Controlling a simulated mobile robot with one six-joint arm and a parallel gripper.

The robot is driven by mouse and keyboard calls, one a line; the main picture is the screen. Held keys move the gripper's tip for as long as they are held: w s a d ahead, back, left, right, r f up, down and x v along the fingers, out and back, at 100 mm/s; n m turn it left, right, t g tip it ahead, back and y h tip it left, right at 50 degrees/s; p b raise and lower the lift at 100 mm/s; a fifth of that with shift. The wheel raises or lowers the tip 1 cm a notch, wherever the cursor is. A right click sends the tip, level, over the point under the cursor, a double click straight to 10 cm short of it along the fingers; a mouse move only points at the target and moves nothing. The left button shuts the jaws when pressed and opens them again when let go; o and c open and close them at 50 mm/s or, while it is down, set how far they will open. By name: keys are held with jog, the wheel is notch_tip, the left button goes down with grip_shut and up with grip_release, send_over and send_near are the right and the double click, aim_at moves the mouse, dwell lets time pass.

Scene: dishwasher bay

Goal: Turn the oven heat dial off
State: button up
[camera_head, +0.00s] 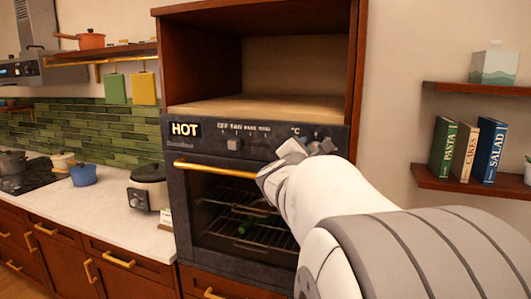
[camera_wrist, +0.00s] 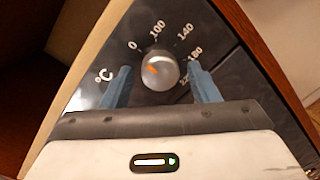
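The oven heat dial (camera_wrist: 163,72) is a round silver knob with an orange mark on the left part of its face. Its scale shows 0, 100, 140 and 180 around it, with a °C sign to its left; the exact setting is hard to read. My gripper (camera_head: 307,147) is at the right part of the oven's control panel (camera_head: 215,131). In the wrist view its two blue-grey fingers stand open on either side of the dial, with gaps showing between them and the knob. In the head view my gripper hides the heat dial.
The panel also has a HOT sign (camera_head: 185,129) and a second knob (camera_head: 233,144). Below it are the oven door's brass handle (camera_head: 205,168) and glass. An empty cabinet opening is above. Shelves with books (camera_head: 489,149) hang on the right; a cooker (camera_head: 148,188) stands left.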

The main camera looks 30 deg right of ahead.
jog(key=shift+o, duration=0.3)
jog(key=b+v, duration=0.2)
jog(key=v, duration=0.6)
jog(key=shift+f, duration=0.1)
